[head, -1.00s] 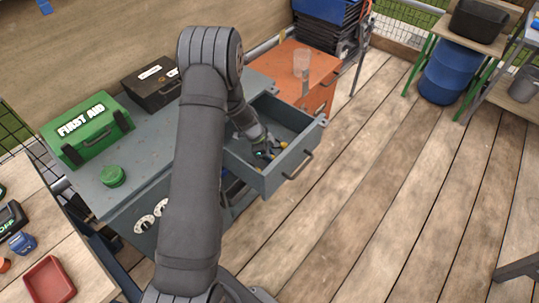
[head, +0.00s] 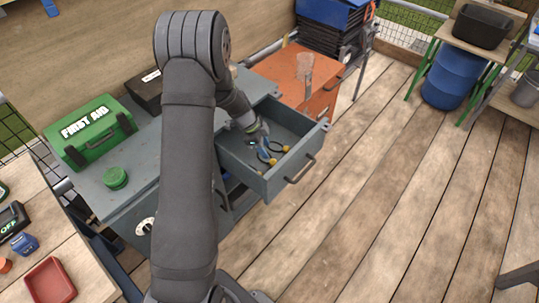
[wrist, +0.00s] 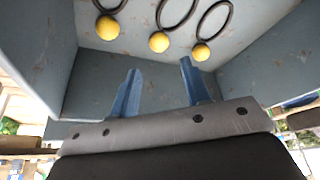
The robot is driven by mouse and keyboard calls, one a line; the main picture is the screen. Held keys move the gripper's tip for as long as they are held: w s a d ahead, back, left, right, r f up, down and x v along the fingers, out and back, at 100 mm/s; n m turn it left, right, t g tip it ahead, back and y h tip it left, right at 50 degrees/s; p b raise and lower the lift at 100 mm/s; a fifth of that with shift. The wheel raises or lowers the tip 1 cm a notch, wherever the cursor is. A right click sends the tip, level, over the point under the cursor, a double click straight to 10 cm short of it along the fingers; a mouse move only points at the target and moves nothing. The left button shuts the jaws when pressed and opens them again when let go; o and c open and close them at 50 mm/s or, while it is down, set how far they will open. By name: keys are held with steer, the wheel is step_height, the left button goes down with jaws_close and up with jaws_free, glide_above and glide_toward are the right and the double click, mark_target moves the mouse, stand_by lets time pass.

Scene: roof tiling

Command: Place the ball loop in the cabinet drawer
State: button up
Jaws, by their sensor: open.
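The grey cabinet drawer (head: 296,169) is pulled open. Several ball loops, each a dark ring with a yellow ball, lie in it; the wrist view shows a left loop (wrist: 108,27), a middle loop (wrist: 159,41) and a right loop (wrist: 201,51) apart on the drawer floor. In the head view, a ball loop (head: 286,149) shows beside my gripper (head: 260,143). My gripper's blue fingers (wrist: 160,68) are apart with nothing between them, within the drawer's walls and clear of the loops. My arm hides part of the cabinet.
The grey cabinet top (head: 95,186) holds a green first aid box (head: 88,132), a green round tin (head: 115,178) and a dark box (head: 147,92). An orange cabinet (head: 290,76) with a clear cup stands behind the drawer. The wooden floor to the right is open.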

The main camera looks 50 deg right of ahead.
mark_target(273, 161)
steer(key=shift+v, duration=2.2)
steer(key=shift+f, duration=0.1)
steer(key=x, duration=1.2)
steer(key=shift+f, duration=0.2)
step_height(273, 161, up, 3)
steer(key=shift+f, duration=0.2)
steer(key=shift+r, duration=0.55)
steer(key=shift+f, duration=0.1)
